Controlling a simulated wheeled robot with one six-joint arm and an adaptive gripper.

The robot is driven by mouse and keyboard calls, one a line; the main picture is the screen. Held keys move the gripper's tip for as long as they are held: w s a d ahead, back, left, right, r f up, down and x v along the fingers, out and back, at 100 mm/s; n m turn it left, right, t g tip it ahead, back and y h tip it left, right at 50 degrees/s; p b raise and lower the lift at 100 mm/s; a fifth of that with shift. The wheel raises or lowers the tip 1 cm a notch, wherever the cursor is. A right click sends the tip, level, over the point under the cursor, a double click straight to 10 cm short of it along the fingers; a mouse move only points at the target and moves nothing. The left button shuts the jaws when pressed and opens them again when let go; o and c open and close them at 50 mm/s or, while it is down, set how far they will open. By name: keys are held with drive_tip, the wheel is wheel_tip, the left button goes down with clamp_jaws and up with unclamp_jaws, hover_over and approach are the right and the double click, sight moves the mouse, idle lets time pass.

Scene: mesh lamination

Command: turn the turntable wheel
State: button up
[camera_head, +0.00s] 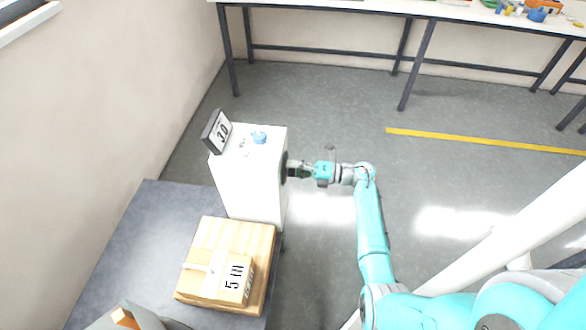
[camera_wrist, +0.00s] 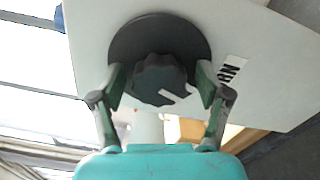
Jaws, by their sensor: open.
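The turntable wheel is a dark lobed knob (camera_wrist: 160,78) with a pale mark, on a dark round disc (camera_wrist: 190,38) fixed to the side of a white box (camera_head: 252,180). In the wrist view my gripper (camera_wrist: 161,88) is open, with one finger on either side of the knob. I cannot tell whether the fingers touch it. In the head view my gripper (camera_head: 297,170) reaches the right side of the white box, and it mostly hides the wheel there.
A long bench (camera_head: 330,12) stands at the back. The floor to the right is clear.

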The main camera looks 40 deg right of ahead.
drive_tip(key=shift+s, duration=0.1)
drive_tip(key=v, duration=1.1)
drive_tip(key=shift+s+d, duration=0.3)
drive_tip(key=s+a+r+m+t+h, duration=0.2)
drive_tip(key=s+a+m+t, duration=0.3)
drive_tip(key=a, duration=0.7)
drive_tip(key=s+a+r+m+t+h, duration=0.1)
drive_tip(key=a+r+m+t+h, duration=0.15)
drive_tip(key=a+m, duration=0.65)
drive_tip(key=s+a+r+m+g+h, duration=0.2)
drive_tip(key=s+m, duration=0.3)
drive_tip(key=s, duration=0.3)
drive_tip(key=s+a+r+m+g+h, duration=0.2)
drive_tip(key=s+a+m, duration=0.2)
drive_tip(key=s, duration=0.4)
drive_tip(key=s+a+r+m+g+h, duration=0.2)
drive_tip(key=s+a+m+g, duration=0.1)
drive_tip(key=s+m, duration=0.3)
drive_tip(key=s+a, duration=0.1)
drive_tip(key=s, duration=0.1)
drive_tip(key=shift+s, duration=0.3)
drive_tip(key=shift+h, duration=0.25)
